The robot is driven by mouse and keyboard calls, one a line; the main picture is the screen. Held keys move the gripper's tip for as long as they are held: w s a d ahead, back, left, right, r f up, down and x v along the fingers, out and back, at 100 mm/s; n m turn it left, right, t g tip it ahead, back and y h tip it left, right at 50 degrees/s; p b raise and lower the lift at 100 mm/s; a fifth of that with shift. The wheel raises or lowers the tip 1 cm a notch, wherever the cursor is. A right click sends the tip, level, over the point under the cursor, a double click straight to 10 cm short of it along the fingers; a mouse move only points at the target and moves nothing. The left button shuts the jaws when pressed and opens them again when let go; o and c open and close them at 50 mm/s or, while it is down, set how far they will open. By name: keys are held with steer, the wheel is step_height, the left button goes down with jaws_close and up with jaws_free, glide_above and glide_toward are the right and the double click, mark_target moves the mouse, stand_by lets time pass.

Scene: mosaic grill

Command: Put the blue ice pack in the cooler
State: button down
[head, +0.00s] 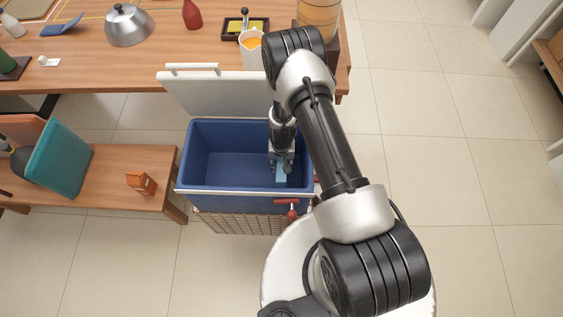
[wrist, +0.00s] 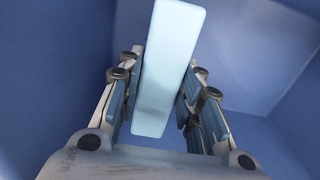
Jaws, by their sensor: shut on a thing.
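The cooler (head: 215,190) stands open in the head view, with a dark blue inside and its white lid (head: 190,95) raised at the back. Its blue inner wall also fills the wrist view (wrist: 60,60). My gripper (head: 281,167) reaches down inside the cooler near its right side. It is shut on the light blue ice pack (head: 281,175), which lies between the two fingers in the wrist view (wrist: 167,65). The ice pack's lower end is partly hidden in the head view, and I cannot tell whether it touches the cooler floor.
A wooden table (head: 100,75) behind the cooler holds a metal dome (head: 129,25), a white pitcher (head: 250,48) and a red bottle (head: 192,14). The cooler's left inside is clear.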

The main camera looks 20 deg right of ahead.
steer(key=shift+f+b, duration=2.1)
steer(key=shift+f, duration=0.55)
steer(key=c, duration=1.1)
jaws_free()
steer(key=shift+o, duration=0.2)
step_height(320, 180, up, 12)
